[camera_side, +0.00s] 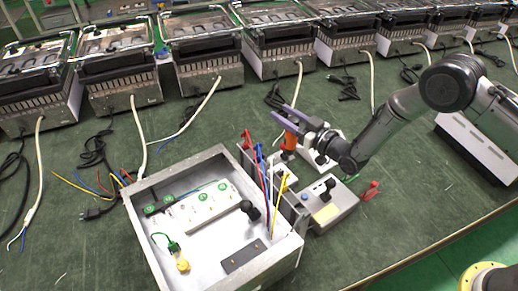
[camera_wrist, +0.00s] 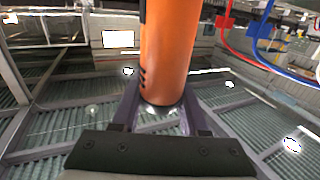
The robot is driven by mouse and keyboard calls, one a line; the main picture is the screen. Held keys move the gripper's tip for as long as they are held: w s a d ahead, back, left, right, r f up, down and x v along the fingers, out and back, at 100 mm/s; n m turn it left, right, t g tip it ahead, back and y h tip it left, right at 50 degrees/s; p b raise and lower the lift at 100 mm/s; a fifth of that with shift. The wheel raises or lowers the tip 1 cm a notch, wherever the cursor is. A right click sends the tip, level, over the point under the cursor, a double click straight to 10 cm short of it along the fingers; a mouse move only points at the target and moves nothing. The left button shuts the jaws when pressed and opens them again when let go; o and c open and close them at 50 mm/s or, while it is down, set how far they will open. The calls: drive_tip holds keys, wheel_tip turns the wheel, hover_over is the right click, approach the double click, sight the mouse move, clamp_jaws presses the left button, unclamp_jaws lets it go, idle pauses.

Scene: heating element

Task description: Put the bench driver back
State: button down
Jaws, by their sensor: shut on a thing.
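The bench driver, with an orange handle (camera_side: 291,139), is held by my gripper (camera_side: 294,122) above the bench, just right of the open grey metal box (camera_side: 163,257). In the wrist view the orange handle (camera_wrist: 168,50) stands upright between the two purple fingers of my gripper (camera_wrist: 158,112), which are shut on it. The driver's lower end is hard to make out in the side view. The place where it belongs cannot be told clearly from these views.
Red, blue and yellow leads (camera_side: 266,185) stand close left of the driver. A grey instrument with a black knob (camera_side: 331,212) and a red clip (camera_side: 370,190) lie to the right. A row of heater units (camera_side: 205,65) lines the back. Green bench (camera_side: 400,225) is clear at front right.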

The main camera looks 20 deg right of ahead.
drive_tip(key=w+a+f, duration=0.4)
drive_tip(key=w+f, duration=0.8)
drive_tip(key=shift+w+a, duration=0.15)
drive_tip(key=shift+w, duration=0.05)
drive_tip(key=shift+f, duration=0.25)
drive_tip(key=shift+f, duration=0.2)
drive_tip(key=shift+c, duration=2.1)
unclamp_jaws()
drive_tip(key=shift+s+f, duration=0.1)
drive_tip(key=shift+f, duration=0.1)
